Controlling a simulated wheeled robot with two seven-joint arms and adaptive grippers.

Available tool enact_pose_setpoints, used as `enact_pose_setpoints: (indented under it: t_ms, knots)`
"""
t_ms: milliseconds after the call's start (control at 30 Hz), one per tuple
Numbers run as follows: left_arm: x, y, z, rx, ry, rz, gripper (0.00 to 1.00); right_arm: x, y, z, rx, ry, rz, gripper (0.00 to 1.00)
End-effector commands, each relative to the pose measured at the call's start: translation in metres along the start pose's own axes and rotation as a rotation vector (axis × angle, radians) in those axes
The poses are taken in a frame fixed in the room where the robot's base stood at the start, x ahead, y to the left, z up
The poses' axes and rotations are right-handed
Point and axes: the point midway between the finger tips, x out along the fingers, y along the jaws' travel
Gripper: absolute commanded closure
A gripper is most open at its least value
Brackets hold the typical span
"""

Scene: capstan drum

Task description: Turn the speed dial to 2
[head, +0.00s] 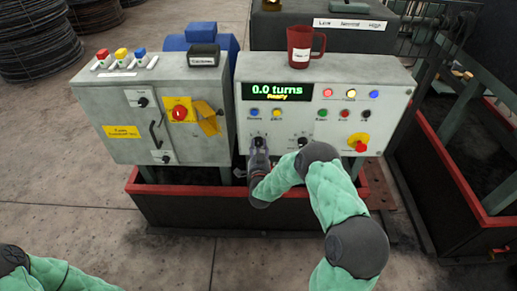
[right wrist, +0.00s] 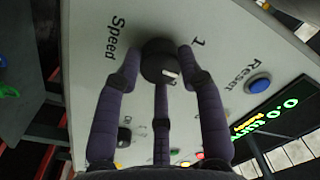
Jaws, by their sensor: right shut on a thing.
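The speed dial (right wrist: 158,62) is a black round knob on the grey control panel (right wrist: 95,35). In the right wrist view it sits beside the word "Speed" and a printed "1". A white mark shows on the picture-right side of its face, and no "2" is readable. My right gripper (head: 259,147) is shut on the dial, its dark fingers around the knob's sides, as the right wrist view also shows (right wrist: 160,72). In the head view the dial is mostly hidden by these fingers. Of my left arm only a piece shows at the bottom left; its gripper is out of view.
The panel's display (head: 278,91) reads "0.0 turns" and "Ready". A second black knob (head: 302,142) sits right of the dial, close to my right arm. A red emergency button (head: 359,145) is further right. A red mug (head: 304,45) stands on top.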

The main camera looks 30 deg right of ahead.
Motion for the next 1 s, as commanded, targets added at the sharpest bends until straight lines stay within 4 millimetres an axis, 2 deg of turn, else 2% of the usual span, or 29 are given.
enact_pose_setpoints:
  t_ms: [33,400,433,500,833,1000]
  knots:
    - [0.000,0.000,0.000,0.000,0.000,0.000,0.60,0.005,-0.003,-0.009,0.006,0.021,-0.006,0.94]
    - [0.000,0.000,0.000,0.000,0.000,0.000,0.60,0.005,-0.003,-0.010,0.008,0.024,-0.005,0.94]
    - [0.000,0.000,0.000,0.000,0.000,0.000,0.60,0.005,-0.003,-0.010,0.008,0.024,-0.005,0.53]
    - [0.000,0.000,0.000,0.000,0.000,0.000,0.60,0.005,-0.003,-0.010,0.008,0.023,-0.005,0.38]
    - [0.000,0.000,0.000,0.000,0.000,0.000,0.60,0.000,-0.001,-0.004,0.006,0.009,-0.001,0.38]
    - [0.000,0.000,0.000,0.000,0.000,0.000,0.60,-0.019,-0.001,-0.003,0.006,0.006,-0.001,0.38]
